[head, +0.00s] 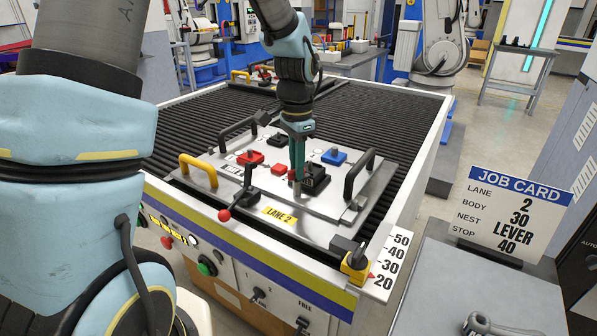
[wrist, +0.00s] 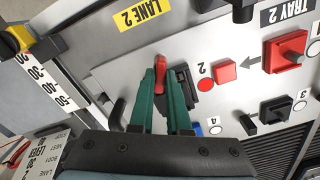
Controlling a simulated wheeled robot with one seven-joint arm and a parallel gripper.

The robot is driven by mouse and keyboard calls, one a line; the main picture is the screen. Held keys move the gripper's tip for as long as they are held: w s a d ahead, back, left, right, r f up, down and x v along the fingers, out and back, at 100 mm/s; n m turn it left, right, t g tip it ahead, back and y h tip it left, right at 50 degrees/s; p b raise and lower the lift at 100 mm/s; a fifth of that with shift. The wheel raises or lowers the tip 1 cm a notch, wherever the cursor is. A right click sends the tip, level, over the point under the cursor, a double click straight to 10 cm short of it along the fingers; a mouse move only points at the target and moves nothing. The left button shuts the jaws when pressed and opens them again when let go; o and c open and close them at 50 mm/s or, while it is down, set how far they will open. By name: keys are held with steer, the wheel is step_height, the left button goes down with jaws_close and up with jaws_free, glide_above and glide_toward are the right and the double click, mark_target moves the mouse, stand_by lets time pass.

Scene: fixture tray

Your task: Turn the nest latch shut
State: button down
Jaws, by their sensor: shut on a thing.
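The nest latch shows as a red handle (wrist: 160,72) beside a black nest block (wrist: 184,92) on the metal plate. In the wrist view my gripper (wrist: 161,84) has its two green fingers closed around the red handle, one on each side. I cannot tell how far the latch is turned.
The plate carries red blocks (head: 250,157), a blue block (head: 334,156), black handles (head: 358,174) and a yellow handle (head: 199,171). A red-knobbed lever (head: 240,192) stands at the front left. A yellow-black stop (head: 354,262) sits by the scale. A job card (head: 515,211) stands at right.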

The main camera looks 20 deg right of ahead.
steer(key=n, duration=0.4)
steer(key=shift+n, duration=0.3)
steer(key=c, duration=0.9)
jaws_free()
steer(key=shift+n, duration=0.3)
steer(key=shift+r+p, duration=0.15)
steer(key=shift+p, duration=0.2)
steer(key=shift+r+p, duration=2)
steer(key=shift+r, duration=0.4)
